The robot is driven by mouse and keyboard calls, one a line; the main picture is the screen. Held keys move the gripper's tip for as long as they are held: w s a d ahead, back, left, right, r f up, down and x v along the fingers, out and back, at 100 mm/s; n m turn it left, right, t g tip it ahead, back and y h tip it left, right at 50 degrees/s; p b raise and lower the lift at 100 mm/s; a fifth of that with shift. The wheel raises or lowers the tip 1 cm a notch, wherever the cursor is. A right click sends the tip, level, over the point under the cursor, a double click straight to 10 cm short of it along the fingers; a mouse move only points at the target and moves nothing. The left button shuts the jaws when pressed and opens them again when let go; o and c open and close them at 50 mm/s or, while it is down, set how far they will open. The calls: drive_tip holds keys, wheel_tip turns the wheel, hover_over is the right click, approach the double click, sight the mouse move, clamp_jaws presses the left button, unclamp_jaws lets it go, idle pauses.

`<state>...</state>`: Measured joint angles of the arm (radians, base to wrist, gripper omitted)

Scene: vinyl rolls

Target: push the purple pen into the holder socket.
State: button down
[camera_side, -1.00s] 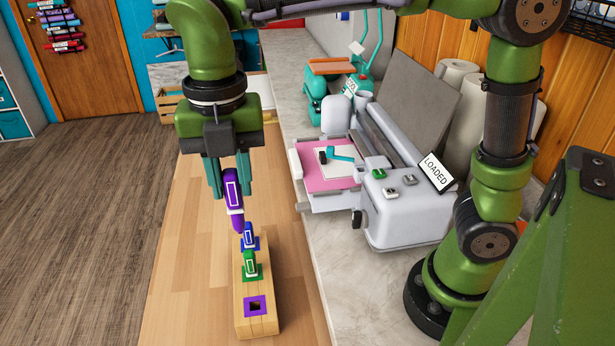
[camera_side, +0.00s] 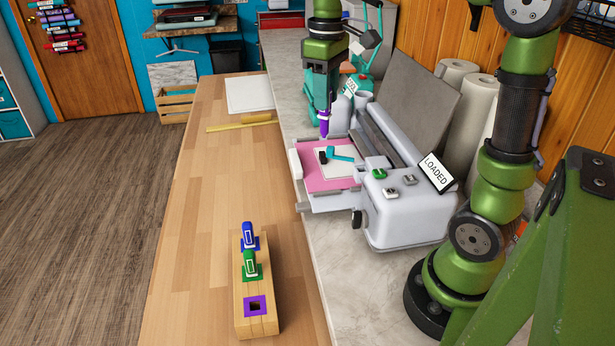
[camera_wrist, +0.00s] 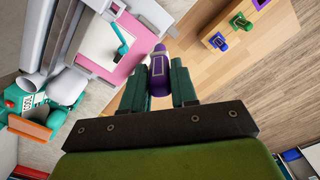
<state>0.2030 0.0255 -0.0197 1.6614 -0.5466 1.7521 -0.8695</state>
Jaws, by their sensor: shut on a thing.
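The purple pen (camera_wrist: 159,77) is gripped between the two green fingers of my gripper (camera_wrist: 159,85) in the wrist view. In the side view my gripper (camera_side: 323,98) is up over the left end of the grey machine, with the purple pen (camera_side: 323,122) pointing down below it. The wooden holder (camera_side: 243,290) lies on the table at the lower left, well apart from the pen. Its purple-framed socket (camera_side: 256,306) at the near end is empty. A green pen (camera_side: 250,262) and a blue pen (camera_side: 249,235) stand in the sockets behind it.
The grey machine (camera_side: 405,215) with a "LOADED" sign stands on the counter. Its pink bed (camera_side: 322,177) carries a white sheet and a teal tool (camera_side: 340,156). A teal press stands behind. The wooden table (camera_side: 205,200) around the holder is mostly clear.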

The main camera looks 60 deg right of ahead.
drive_tip(key=s+d+m, duration=0.5)
drive_tip(key=d+m, duration=0.4)
drive_tip(key=shift+m, duration=0.6)
drive_tip(key=shift+d+f, duration=0.25)
drive_tip(key=shift+f, duration=1)
drive_tip(key=shift+d+f, duration=0.2)
drive_tip(key=shift+f, duration=1.05)
drive_tip(key=shift+f, duration=0.15)
drive_tip(key=shift+f, duration=2.95)
drive_tip(key=shift+f, duration=2.6)
